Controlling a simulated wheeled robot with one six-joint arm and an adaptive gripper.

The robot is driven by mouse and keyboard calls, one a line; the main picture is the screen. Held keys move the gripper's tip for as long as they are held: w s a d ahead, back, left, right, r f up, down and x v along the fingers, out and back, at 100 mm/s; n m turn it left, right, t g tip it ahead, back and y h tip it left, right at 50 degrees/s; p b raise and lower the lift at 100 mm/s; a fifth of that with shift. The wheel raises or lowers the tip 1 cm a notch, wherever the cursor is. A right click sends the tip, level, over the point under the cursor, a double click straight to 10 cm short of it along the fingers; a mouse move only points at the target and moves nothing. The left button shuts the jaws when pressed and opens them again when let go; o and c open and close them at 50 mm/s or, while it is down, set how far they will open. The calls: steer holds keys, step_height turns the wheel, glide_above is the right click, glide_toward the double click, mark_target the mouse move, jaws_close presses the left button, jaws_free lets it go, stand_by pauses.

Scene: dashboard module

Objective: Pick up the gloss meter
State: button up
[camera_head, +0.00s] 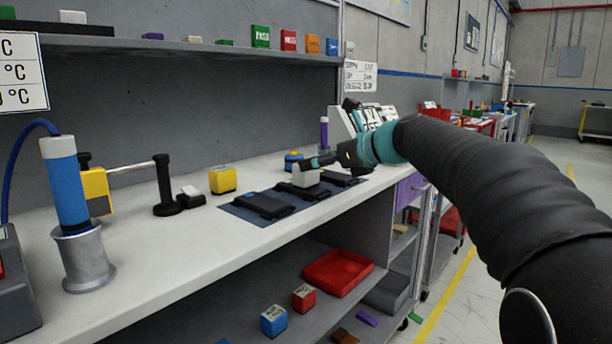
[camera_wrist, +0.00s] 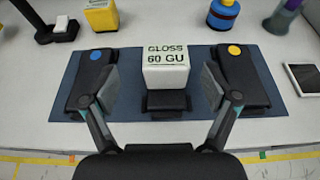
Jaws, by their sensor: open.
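The gloss meter (camera_wrist: 166,68) is a white block marked "GLOSS 60 GU" in the wrist view. It appears to sit upright on or just behind a black piece (camera_wrist: 167,102), on a dark blue mat (camera_wrist: 130,73). It also shows in the head view (camera_head: 306,178), partly behind my gripper (camera_head: 318,163). In the wrist view my gripper (camera_wrist: 157,88) is open, with one finger to the left and one to the right of the gloss meter. Clear gaps show between fingers and block, and nothing is held.
Behind stand a yellow block (camera_wrist: 101,15) and a blue-yellow cylinder (camera_wrist: 223,14). The bench front edge is near.

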steer(key=x, duration=0.5)
steer(key=shift+w+d, duration=0.2)
steer(key=shift+w, duration=0.1)
steer(key=c, duration=1.5)
